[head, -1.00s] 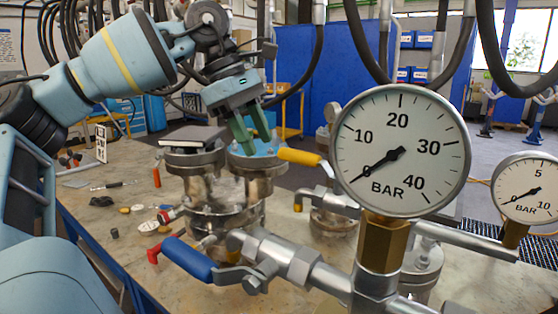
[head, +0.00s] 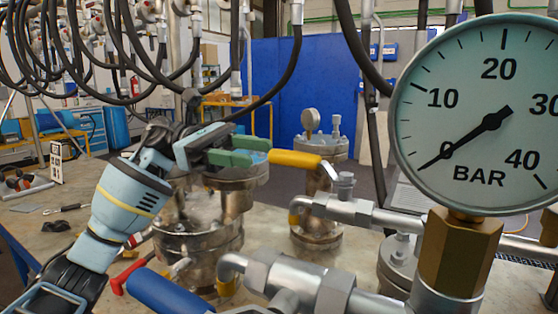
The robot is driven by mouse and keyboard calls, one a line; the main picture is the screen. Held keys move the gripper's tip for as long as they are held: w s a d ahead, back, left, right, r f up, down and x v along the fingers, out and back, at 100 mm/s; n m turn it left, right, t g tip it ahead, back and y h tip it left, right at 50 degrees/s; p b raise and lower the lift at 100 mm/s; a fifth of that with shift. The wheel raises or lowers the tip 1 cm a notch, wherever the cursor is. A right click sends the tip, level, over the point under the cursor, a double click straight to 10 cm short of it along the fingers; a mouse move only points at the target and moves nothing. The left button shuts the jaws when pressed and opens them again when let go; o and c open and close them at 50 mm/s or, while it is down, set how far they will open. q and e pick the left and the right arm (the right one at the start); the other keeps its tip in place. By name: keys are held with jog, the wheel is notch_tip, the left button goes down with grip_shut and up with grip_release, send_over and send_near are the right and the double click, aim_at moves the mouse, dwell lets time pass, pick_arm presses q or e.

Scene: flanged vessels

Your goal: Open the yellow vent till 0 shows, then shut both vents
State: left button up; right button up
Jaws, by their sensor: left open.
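The yellow vent handle (head: 296,159) lies roughly level, pointing left from its valve on the pipework. My left gripper (head: 262,150) has green fingers, spread open, with their tips at the free end of the yellow handle. I cannot tell whether they touch it. A blue lever handle (head: 170,292) lies low in front, partly cut off by the bottom edge; no gripper is at it. The large gauge (head: 490,115) at the right has its needle at about the 0 mark. My right gripper is not in view.
A red handle (head: 128,272) sits left of the blue one. Flanged metal vessels (head: 195,240) stand behind the pipes, with a smaller gauged vessel (head: 320,190) farther back. Black hoses (head: 130,95) hang above.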

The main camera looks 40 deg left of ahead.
aim_at(290, 158)
pick_arm(q)
jog(key=shift+d, duration=0.15)
jog(key=shift+p+x, duration=0.7)
jog(key=shift+x, duration=3.1)
jog(key=shift+c, duration=0.3)
grip_shut()
